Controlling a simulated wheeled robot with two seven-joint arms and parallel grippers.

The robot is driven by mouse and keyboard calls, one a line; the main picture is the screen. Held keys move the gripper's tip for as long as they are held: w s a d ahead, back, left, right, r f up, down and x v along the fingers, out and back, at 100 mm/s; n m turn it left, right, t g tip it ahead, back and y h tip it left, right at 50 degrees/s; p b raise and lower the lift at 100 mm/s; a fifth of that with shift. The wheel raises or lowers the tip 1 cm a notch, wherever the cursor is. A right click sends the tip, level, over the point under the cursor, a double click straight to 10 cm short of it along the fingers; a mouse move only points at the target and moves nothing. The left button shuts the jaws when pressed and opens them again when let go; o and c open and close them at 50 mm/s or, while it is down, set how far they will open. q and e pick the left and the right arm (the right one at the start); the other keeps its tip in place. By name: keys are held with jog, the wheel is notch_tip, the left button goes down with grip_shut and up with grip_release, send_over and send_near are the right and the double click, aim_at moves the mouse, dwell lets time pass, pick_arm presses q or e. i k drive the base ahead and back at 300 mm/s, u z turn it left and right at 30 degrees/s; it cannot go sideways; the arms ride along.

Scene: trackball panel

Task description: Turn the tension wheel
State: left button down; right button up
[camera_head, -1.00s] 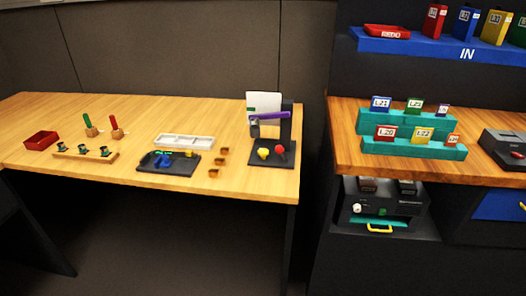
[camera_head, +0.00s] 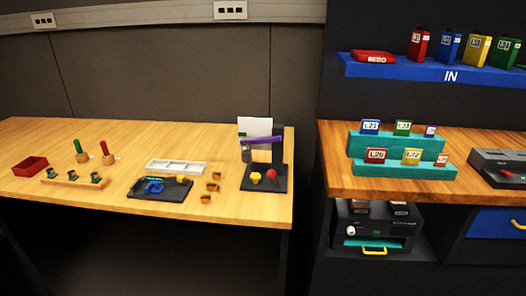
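No part is clearly recognisable as the tension wheel at this distance. A dark machine (camera_head: 400,226) sits on the shelf under the right table. It has a small round white knob (camera_head: 351,231) at its front left and a yellow handle (camera_head: 373,252) below. A dark stand (camera_head: 279,150) on the left table carries a white plate and a purple bar (camera_head: 260,141). A yellow knob (camera_head: 256,177) and a red knob (camera_head: 272,174) are on its base. Neither of my grippers is in view.
The wooden left table (camera_head: 60,132) holds a red tray (camera_head: 30,166), a white tray (camera_head: 176,167) and a black tray (camera_head: 140,194). A gap separates it from the right table (camera_head: 335,180), which bears teal stepped racks (camera_head: 437,172). A blue shelf (camera_head: 400,72) hangs above.

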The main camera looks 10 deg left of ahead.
aim_at(255, 176)
jog(key=k, duration=0.45)
jog(key=u, duration=0.8)
jog(key=i, duration=1)
jog(key=z, duration=0.4)
